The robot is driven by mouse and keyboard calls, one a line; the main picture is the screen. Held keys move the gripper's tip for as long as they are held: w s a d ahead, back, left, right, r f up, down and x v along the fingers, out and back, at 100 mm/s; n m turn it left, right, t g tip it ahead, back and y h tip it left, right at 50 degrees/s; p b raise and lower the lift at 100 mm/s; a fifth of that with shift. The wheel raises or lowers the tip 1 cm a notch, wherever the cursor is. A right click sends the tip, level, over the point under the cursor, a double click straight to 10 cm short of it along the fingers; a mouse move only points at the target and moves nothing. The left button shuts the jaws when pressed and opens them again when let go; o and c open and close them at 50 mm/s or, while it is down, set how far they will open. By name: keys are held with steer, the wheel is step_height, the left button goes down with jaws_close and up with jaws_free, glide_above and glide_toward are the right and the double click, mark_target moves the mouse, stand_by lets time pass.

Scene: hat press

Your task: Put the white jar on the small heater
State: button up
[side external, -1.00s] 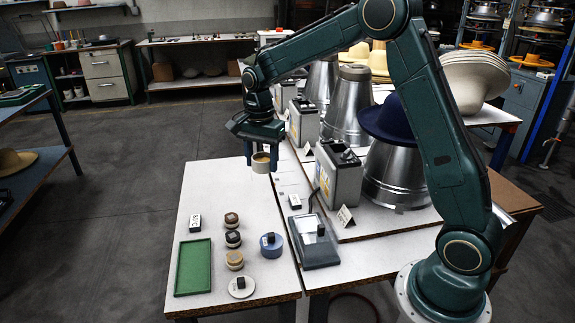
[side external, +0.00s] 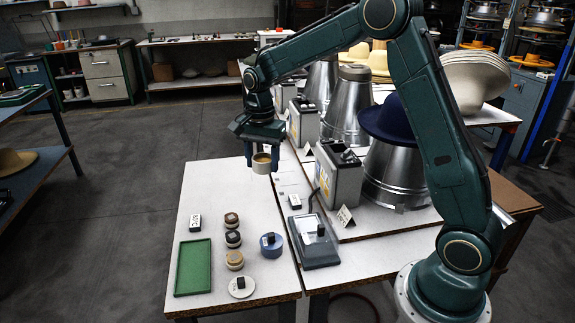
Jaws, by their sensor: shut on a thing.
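A green tray (side external: 194,268), several small round jars (side external: 233,239), a blue round container (side external: 271,250) and a white disc with a dark block (side external: 240,293) stand on the near table. A grey box-like unit (side external: 338,178) and metal cones (side external: 393,180) stand to the right.

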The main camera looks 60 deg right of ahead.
steer(key=shift+s+f+n, duration=0.25)
steer(key=shift+f+n, duration=0.45)
steer(key=s+f+n, duration=0.5)
steer(key=f+n, duration=0.6)
steer(key=n, duration=0.3)
steer(key=shift+s, duration=0.4)
steer(key=shift+a, duration=0.1)
steer(key=shift+a, duration=3.45)
steer(key=s+d+r+m, duration=0.1)
steer(key=s+d+r, duration=0.1)
steer(key=d+r, duration=0.55)
steer(key=s+d+r+m, duration=0.25)
steer(key=d+r, duration=0.25)
steer(key=r, duration=0.5)
steer(key=shift+n, duration=0.45)
step_height(320, 180, down, 17)
steer(key=shift+s+r, duration=0.15)
steer(key=shift+r, duration=0.05)
steer(key=shift+f, duration=0.1)
